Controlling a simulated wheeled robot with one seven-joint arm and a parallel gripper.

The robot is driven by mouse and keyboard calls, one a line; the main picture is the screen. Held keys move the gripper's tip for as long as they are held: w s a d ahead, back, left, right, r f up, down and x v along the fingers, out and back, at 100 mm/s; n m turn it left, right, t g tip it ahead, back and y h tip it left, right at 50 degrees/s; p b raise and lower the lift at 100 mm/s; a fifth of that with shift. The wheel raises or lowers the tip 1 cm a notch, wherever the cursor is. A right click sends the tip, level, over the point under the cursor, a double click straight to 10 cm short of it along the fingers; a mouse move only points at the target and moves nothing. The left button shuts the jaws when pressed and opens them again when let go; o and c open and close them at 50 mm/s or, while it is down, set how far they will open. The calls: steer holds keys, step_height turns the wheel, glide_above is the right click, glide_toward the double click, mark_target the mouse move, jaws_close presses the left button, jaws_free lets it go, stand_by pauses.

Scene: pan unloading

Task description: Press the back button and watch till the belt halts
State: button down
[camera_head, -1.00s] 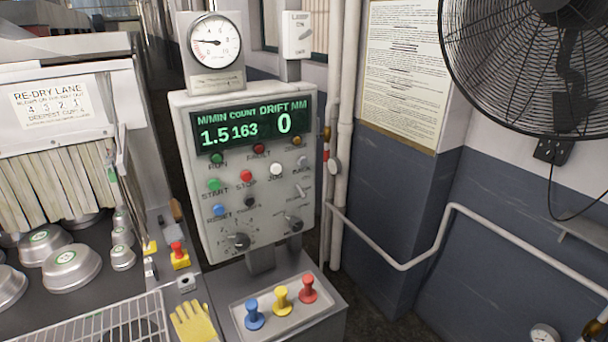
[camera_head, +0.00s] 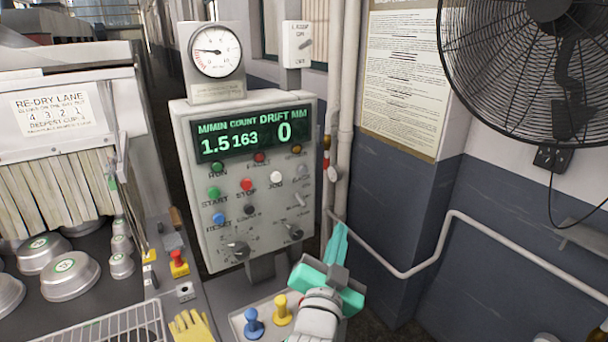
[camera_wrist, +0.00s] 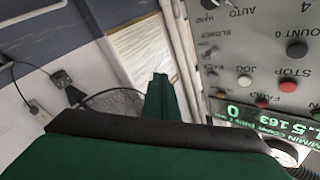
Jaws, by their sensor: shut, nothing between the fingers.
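The control panel (camera_head: 250,195) stands in the middle of the head view. The back button (camera_head: 302,162) is a small grey button at its right edge, beside the white jog button (camera_head: 276,177). It shows small and unclear in the wrist view (camera_wrist: 213,77). My gripper (camera_head: 337,228) is shut and empty, its teal fingers pointing up just right of the panel's lower right edge, apart from the button. In the wrist view the fingertips (camera_wrist: 160,78) lie left of the panel. The display (camera_head: 252,130) reads 1.5 m/min, count 163, drift 0.
Pans (camera_head: 70,275) sit on the lane at left. Blue (camera_head: 254,322) and yellow (camera_head: 281,310) knobs stand below the panel. A pipe (camera_head: 400,272) runs along the wall at right, under a fan (camera_head: 530,60). A yellow glove (camera_head: 188,325) lies at front.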

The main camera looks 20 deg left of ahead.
mark_target(303, 170)
step_height(303, 170, up, 8)
steer(key=a+m, duration=0.1)
steer(key=a, duration=0.1)
steer(key=shift+w+r+m, duration=0.15)
steer(key=shift+r+m, duration=0.05)
steer(key=shift+m, duration=0.1)
steer(key=shift+a, duration=0.1)
steer(key=shift+w+a, duration=0.9)
steer(key=shift+a, duration=0.25)
steer(key=shift+w+a, duration=0.9)
steer(key=shift+a, duration=0.2)
steer(key=shift+w+a, duration=0.9)
steer(key=shift+a, duration=0.25)
steer(key=shift+w+a, duration=0.1)
steer(key=shift+w+a, duration=0.15)
steer(key=shift+a, duration=0.05)
